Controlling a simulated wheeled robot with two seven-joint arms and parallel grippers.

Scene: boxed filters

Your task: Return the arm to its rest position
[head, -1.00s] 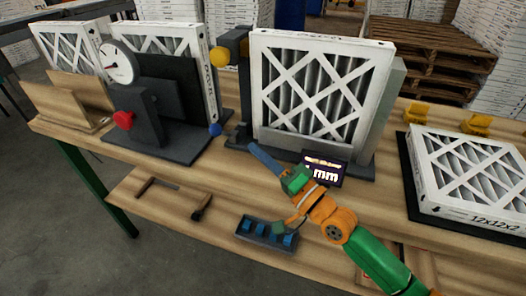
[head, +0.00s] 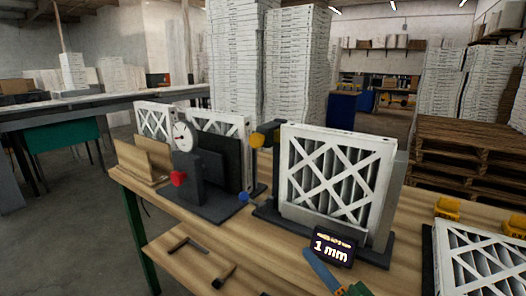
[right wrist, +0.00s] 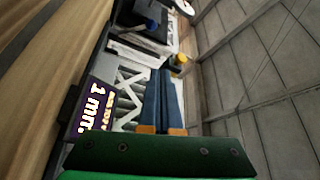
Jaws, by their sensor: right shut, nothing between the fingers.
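My right gripper (head: 308,254) shows at the bottom of the head view, its blue fingers pointing up and left, just left of the dark display reading "1 mm" (head: 332,246). In the right wrist view, its two blue fingers (right wrist: 163,74) lie together, shut with nothing between them. The white-framed filter (head: 336,180) stands upright in a dark fixture (head: 376,252) behind the display. Most of my right arm is cut off by the bottom edge. My left gripper is not in view.
A dial gauge (head: 183,136) and dark stand with a red knob (head: 177,179) are at left, with more filters behind. Another filter (head: 484,262) lies at lower right. Tools (head: 224,277) lie on the lower shelf. Pallets (head: 462,150) stand beyond the bench.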

